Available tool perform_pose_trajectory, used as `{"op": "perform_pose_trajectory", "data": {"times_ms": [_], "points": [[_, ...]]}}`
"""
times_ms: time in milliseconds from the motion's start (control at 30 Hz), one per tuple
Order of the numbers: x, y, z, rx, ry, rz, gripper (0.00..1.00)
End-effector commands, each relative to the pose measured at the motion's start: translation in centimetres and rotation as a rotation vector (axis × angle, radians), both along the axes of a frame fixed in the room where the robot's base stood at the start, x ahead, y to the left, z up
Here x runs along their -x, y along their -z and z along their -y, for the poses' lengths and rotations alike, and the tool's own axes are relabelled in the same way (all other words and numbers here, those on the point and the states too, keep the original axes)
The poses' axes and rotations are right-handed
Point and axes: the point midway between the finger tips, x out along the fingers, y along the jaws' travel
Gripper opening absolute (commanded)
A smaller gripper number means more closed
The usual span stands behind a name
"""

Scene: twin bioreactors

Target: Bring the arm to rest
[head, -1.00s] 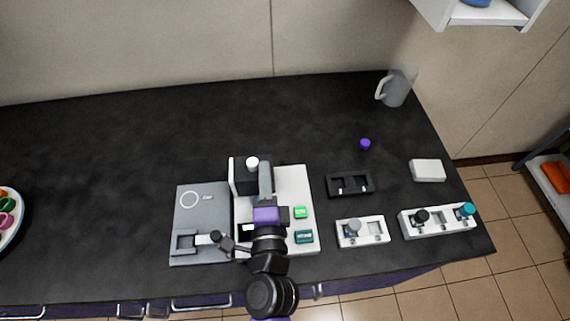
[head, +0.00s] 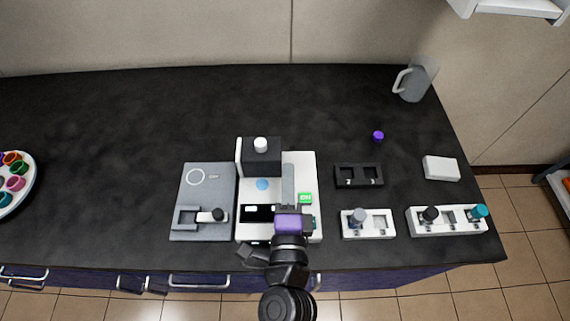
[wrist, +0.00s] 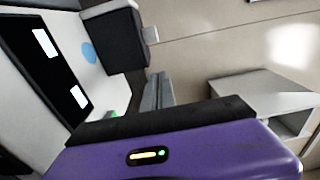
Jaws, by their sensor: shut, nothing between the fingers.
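My arm reaches up from the bottom of the head view, its purple wrist (head: 289,224) over the front right part of the white bioreactor station. My gripper (head: 287,209) points away from me near the station's green-lit display (head: 305,198); its fingers are small and partly hidden there. In the wrist view the purple housing (wrist: 190,150) fills the bottom, and grey fingers (wrist: 157,92) stand close together with nothing seen between them. The white station (head: 304,168) has a dark block with a white knob (head: 261,145) on top and a blue round spot (head: 262,184).
A grey plate (head: 205,228) with a black-knobbed lever adjoins the station on the left. To the right are a black two-slot rack (head: 358,166), white racks (head: 380,233) with capped vials, a purple cap (head: 378,136), a white box (head: 441,168) and a jug (head: 411,84). The counter's back left is clear.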

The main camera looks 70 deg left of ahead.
Motion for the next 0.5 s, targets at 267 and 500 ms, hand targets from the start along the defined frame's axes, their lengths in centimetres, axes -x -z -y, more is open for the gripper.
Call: {"op": "perform_pose_trajectory", "data": {"times_ms": [267,500], "points": [[1.1,0.3,4.4,0.0,0.005,-0.001,0.0],[1.5,0.0,5.5,0.0,0.005,0.002,0.0]]}}
